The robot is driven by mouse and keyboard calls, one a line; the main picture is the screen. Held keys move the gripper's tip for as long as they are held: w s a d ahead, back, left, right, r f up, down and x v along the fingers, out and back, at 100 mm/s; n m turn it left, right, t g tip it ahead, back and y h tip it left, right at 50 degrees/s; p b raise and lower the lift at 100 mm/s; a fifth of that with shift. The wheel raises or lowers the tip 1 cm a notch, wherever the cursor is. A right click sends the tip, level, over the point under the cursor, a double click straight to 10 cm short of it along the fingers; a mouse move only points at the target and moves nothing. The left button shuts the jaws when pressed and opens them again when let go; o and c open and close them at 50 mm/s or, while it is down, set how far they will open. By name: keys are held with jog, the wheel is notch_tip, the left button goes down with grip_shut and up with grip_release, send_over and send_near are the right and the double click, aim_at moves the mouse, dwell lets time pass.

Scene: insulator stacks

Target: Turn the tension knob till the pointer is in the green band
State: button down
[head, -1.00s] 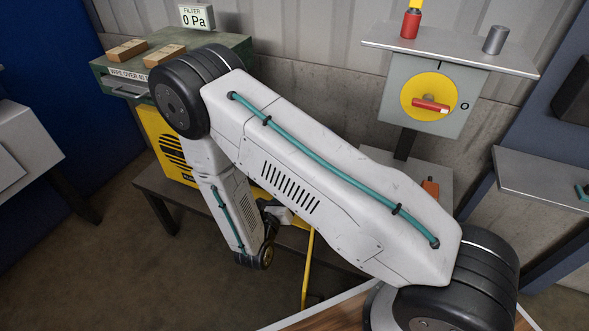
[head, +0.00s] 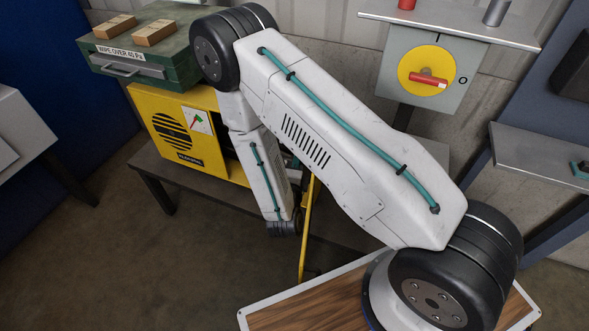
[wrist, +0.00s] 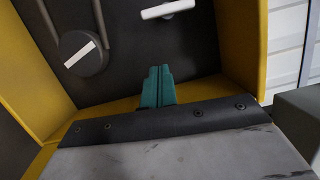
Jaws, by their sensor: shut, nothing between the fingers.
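A yellow machine (head: 170,158) stands on the low bench at the left in the head view. Its face carries a small white gauge (head: 196,121) with red and green marks; the exact pointer reading is too small to tell. In the wrist view my gripper (wrist: 157,72) has teal fingers close together, empty, inside a yellow-walled housing (wrist: 240,40). A white bar-shaped handle (wrist: 168,9) is just beyond the fingertips, apparently apart from them. A dark round disc with a white stripe (wrist: 82,52) is left of them. I cannot tell for sure which is the tension knob. The head view hides my gripper.
A green case (head: 150,55) with wooden blocks (head: 115,26) sits above the machine. A grey panel with a red-handled switch on a yellow disc (head: 410,60) stands to the right. A yellow post (head: 308,220) is near my arm. The floor at the left is open.

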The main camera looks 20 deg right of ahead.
jog(key=w, duration=0.6)
jog(key=shift+w+a+r, duration=0.2)
jog(key=shift+a, duration=0.15)
